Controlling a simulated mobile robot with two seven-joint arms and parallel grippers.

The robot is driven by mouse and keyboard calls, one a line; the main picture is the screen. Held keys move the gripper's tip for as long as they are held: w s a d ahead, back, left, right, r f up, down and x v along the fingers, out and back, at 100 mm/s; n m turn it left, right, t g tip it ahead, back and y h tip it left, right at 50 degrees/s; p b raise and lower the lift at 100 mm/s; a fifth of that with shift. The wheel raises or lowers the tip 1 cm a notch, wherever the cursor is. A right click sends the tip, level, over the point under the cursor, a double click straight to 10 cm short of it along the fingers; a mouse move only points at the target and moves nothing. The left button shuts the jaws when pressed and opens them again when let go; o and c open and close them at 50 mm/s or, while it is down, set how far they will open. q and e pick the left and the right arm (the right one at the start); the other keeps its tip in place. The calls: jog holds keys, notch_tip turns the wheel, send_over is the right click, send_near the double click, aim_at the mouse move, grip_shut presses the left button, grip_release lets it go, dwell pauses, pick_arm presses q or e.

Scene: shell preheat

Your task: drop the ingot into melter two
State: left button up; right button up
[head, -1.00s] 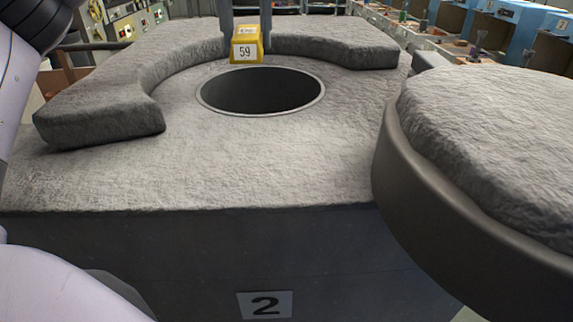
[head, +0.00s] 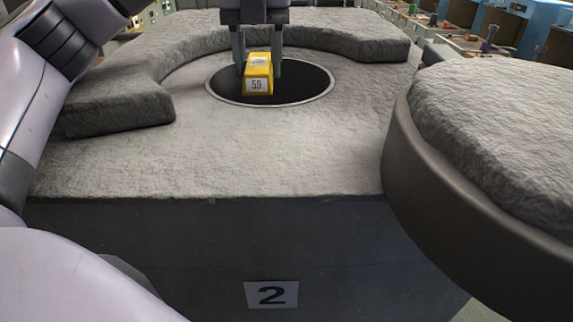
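The yellow ingot (head: 258,75), with a white label reading 59, is between the two fingers of my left gripper (head: 259,66). The gripper is shut on it and points down from the top of the head view. The ingot appears in front of the dark round opening (head: 305,88) of melter two (head: 250,150), over its left half, and hides part of it. The melter is a grey block with a rough top and a plate (head: 271,295) marked 2 on its front. My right gripper is not in view.
A thick round lid (head: 495,140) with a rough top and dark rim stands at the right, beside the opening. A raised curved ledge (head: 115,108) runs around the back and left of the opening. Blue units (head: 555,50) and a bench with small items are behind at right.

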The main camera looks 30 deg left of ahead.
pick_arm(q)
jog(key=o, duration=0.4)
jog(key=shift+r, duration=3.65)
